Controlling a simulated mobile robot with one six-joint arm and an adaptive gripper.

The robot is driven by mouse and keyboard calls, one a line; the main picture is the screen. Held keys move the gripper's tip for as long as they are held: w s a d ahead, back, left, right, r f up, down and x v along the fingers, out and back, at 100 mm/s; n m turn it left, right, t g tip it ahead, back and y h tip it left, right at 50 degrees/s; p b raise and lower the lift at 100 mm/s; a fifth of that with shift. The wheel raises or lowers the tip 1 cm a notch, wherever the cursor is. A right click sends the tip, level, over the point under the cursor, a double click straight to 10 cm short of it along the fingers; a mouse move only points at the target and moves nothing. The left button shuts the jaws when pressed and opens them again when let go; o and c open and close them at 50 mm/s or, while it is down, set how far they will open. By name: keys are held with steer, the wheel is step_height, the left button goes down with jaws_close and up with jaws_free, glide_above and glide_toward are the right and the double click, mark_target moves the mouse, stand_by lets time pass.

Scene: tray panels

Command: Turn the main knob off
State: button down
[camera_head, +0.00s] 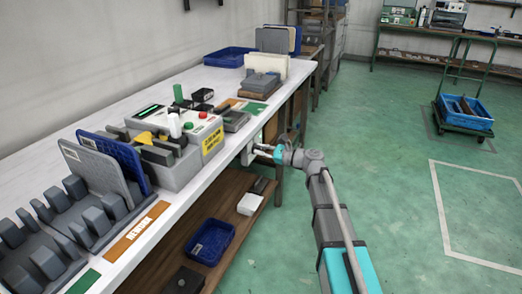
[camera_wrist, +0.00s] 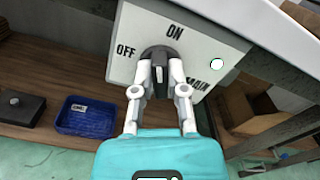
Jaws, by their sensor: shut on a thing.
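The main knob (camera_wrist: 160,54) is dark and sits on a light panel (camera_wrist: 205,50) marked ON, OFF and MAIN in the wrist view. ON is above it and OFF to its left. My gripper (camera_wrist: 159,68) is shut on the knob, one pale finger on each side. The fingers hide part of the knob, and I cannot tell for sure which label it points to. In the head view my gripper (camera_head: 262,152) is at the panel (camera_head: 246,154) on the bench's front edge. The knob itself cannot be made out there.
The white bench (camera_head: 50,163) carries a grey control box (camera_head: 178,176), grey racks and upright panels (camera_head: 97,172). A blue bin (camera_head: 212,241) stands on the wooden shelf below. A bench leg (camera_wrist: 270,137) is right of the knob panel.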

steer(key=n, duration=0.6)
steer(key=shift+f, duration=0.1)
steer(key=n, duration=0.7)
steer(key=shift+f, duration=0.1)
stand_by(0.3)
steer(key=c, duration=0.7)
jaws_free()
steer(key=shift+o, duration=0.2)
steer(key=shift+s, duration=0.1)
steer(key=v, duration=1.2)
steer(key=shift+a, duration=0.1)
